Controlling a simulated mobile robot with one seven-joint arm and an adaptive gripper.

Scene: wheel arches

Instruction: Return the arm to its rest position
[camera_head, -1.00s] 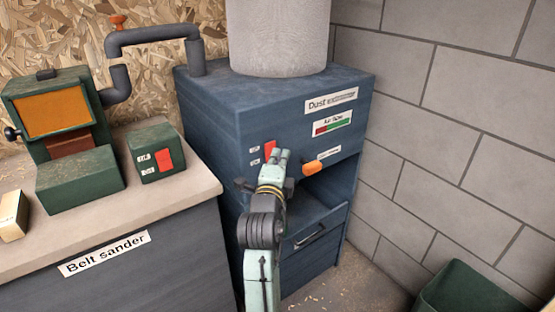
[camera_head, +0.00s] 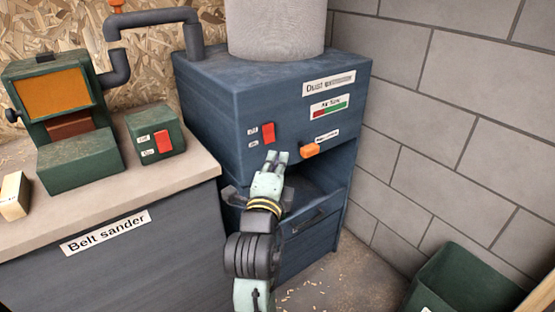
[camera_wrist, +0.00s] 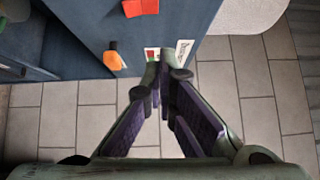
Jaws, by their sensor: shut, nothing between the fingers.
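My gripper (camera_head: 276,158) is shut and empty in front of the blue dust extractor (camera_head: 215,105) in the head view. Its fingertips sit just below the extractor's red switch (camera_head: 268,133) and left of its orange handle (camera_head: 310,150). I cannot tell how far they are from the panel. In the wrist view my gripper's fingers (camera_wrist: 164,62) come together with nothing between them. The orange handle (camera_wrist: 114,60) and the red switch (camera_wrist: 140,7) show there to the left of and above the fingertips.
The belt sander (camera_head: 78,155) stands on a bench (camera_head: 178,188) at the left, with a green switch box (camera_head: 144,126) beside it. A small pale block (camera_head: 14,196) lies at the bench's left. A green bin (camera_head: 450,270) stands on the floor at the right, near the block wall (camera_head: 450,120).

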